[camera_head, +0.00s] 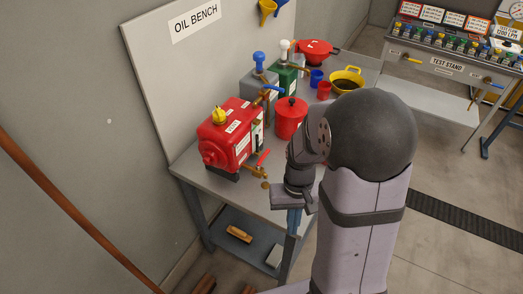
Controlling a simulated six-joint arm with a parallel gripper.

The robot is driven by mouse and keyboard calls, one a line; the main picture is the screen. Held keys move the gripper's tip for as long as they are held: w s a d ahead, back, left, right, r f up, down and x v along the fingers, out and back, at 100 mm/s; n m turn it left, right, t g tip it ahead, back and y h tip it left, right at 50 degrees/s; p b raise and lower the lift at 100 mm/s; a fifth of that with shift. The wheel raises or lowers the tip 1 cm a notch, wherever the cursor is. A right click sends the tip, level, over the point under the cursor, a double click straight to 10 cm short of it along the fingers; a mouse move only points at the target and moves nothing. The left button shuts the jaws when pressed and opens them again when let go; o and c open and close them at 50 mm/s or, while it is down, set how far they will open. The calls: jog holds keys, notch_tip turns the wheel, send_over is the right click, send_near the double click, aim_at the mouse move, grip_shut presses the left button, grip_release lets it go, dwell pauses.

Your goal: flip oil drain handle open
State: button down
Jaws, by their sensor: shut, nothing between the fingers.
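A red pump (228,140) with a yellow cap (220,116) stands on the near part of the oil bench (212,180). A small red lever handle (263,157), likely the oil drain handle, tilts up from a brass valve (259,171) at the pump's lower right. My gripper (295,222) is to the right of the valve and below it in the picture, near the bench's front edge, apart from the handle. It is shut and empty. Its fingers are small and hard to make out, and my arm hides part of the bench behind it.
A red lidded can (291,117), a green box (287,77), a grey box (259,86), small cups and a yellow basin (346,80) crowd the bench behind the pump. A test stand (440,67) is at far right. A lower shelf (230,228) holds a brush-like item.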

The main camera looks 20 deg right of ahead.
jog(key=w+d+f+t, duration=0.1)
jog(key=w+d, duration=0.2)
jog(key=w, duration=0.7)
notch_tip(320, 180, up, 11)
jog(key=n+t+y, duration=0.2)
jog(key=n+t, duration=0.2)
jog(key=n, duration=0.7)
send_over(263, 158)
jog(key=d, duration=0.3)
jog(key=shift+a+b, duration=0.25)
jog(key=shift+b, duration=0.1)
jog(key=p+x, duration=0.3)
jog(key=x, duration=0.7)
jog(key=shift+s+p, duration=0.15)
jog(key=shift+p, duration=0.2)
